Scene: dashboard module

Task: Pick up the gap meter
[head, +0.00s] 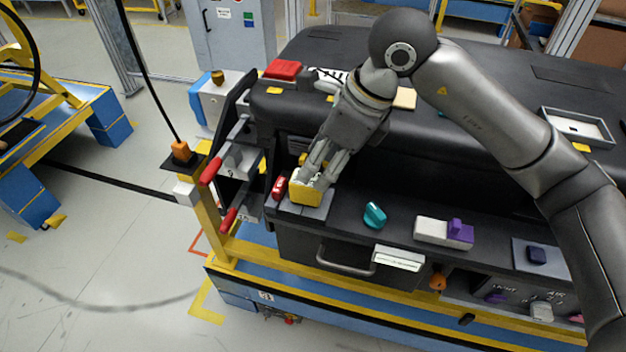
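A yellow boxy item (304,194), which may be the gap meter, sits on a grey pad (318,211) on the dashboard's front ledge. My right gripper (317,180) comes down onto it from above, its fingertips at the yellow body. The fingers are somewhat apart and partly cover the item. I cannot tell whether they grip it or only stand around it. The item looks to be at pad level. My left gripper is not in view.
A red item (279,187) lies just left of the pad, near red-handled clamps (211,171). A teal knob (375,215) and a white-and-purple block (443,232) stand to the right on the ledge. A white tray (577,127) lies on the dashboard top.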

